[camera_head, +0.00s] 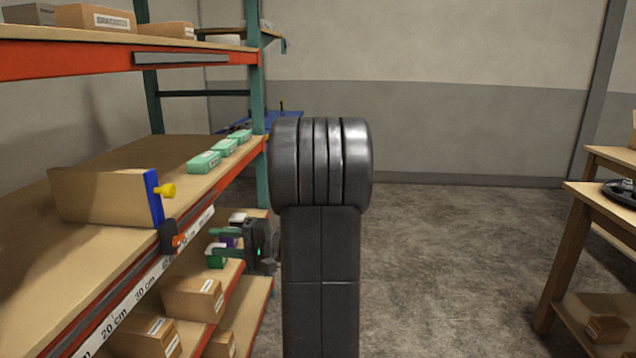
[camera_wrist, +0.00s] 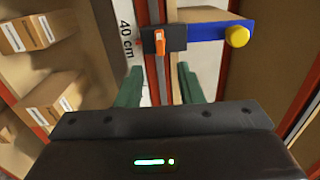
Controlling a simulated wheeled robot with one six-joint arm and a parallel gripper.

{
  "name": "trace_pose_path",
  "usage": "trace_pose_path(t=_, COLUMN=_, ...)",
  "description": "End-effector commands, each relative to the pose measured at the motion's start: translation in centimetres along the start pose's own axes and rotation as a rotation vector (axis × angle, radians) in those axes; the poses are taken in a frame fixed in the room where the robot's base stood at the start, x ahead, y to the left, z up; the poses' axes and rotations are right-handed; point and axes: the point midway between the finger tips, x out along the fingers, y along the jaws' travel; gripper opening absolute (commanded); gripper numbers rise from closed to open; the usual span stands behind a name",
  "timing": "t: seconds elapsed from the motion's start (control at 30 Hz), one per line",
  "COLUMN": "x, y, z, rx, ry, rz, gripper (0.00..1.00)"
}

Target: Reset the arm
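My gripper (camera_head: 217,242) is in front of the rack's edge, below the middle shelf board in the head view. Its two green fingers stand apart in the wrist view (camera_wrist: 158,84), with nothing between them. The dark gripper body shows a lit green light strip. The black block with an orange lever (camera_head: 172,238) sits on the shelf's front edge; it also shows ahead of the fingers in the wrist view (camera_wrist: 160,40). My fingers look apart from it. My dark upright arm link hides the middle of the head view.
A brown panel with a blue edge (camera_head: 153,197) and yellow knob (camera_head: 167,190) stands on the middle shelf (camera_head: 60,235). Green boxes (camera_head: 204,162) lie behind it. Cardboard boxes (camera_head: 193,298) fill the lower shelves. A wooden table (camera_head: 600,205) stands at right. Floor between is clear.

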Motion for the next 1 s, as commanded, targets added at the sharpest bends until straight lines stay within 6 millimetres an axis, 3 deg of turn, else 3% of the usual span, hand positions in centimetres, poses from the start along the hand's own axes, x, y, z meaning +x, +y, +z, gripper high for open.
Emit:
trace_pose_path(t=0.2, x=4.2, y=0.0, z=0.1, rx=0.001, ry=-0.004, rz=0.000, gripper=0.34)
trace_pose_path(t=0.4, x=6.8, y=0.0, z=0.1, rx=0.000, ry=-0.003, rz=0.000, gripper=0.34)
trace_pose_path(t=0.57, x=7.7, y=0.0, z=0.1, rx=0.000, ry=-0.002, rz=0.000, gripper=0.34)
trace_pose_path(t=1.0, x=7.4, y=0.0, z=0.0, rx=-0.007, ry=0.001, rz=0.000, gripper=0.34)
